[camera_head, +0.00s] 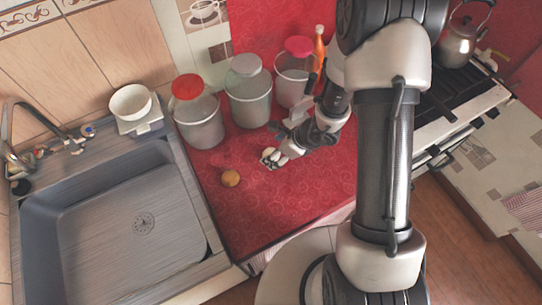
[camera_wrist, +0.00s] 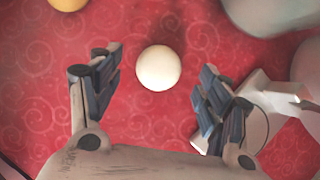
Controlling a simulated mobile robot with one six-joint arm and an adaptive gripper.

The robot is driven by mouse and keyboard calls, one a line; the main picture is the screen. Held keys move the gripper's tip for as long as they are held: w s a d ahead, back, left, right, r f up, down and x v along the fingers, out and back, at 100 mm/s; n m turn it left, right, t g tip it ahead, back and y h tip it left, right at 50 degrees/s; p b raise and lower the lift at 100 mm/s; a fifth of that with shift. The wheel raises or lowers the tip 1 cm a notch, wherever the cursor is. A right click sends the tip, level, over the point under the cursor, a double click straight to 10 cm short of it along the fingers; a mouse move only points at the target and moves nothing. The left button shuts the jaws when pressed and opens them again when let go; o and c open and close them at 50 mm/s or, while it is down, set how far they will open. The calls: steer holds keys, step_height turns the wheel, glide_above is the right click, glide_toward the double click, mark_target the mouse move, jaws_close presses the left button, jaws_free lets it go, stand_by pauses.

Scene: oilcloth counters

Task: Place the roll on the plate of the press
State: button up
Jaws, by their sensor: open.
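A small round orange-brown roll (camera_head: 230,178) rests on the red counter, left of my gripper (camera_head: 277,152) in the head view. At the top left edge of the wrist view, a cut-off yellow-orange round thing (camera_wrist: 68,4) looks like the same roll. My gripper (camera_wrist: 160,72) is open, its fingers well apart. A smooth cream-white ball (camera_wrist: 158,68) shows between the fingertips; I cannot tell whether they touch it. A white device with a flat arm (camera_wrist: 270,100), possibly the press, lies partly behind the right finger. Its plate is not clearly visible.
Several lidded canisters (camera_head: 249,103) stand along the back of the red counter (camera_head: 290,205). A grey sink (camera_head: 130,220) and a scale with a white bowl (camera_head: 131,103) are left. A stove with a kettle (camera_head: 459,42) is right. The counter's front is clear.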

steer(key=shift+x, duration=1.2)
steer(key=c, duration=1.2)
steer(key=shift+r, duration=0.1)
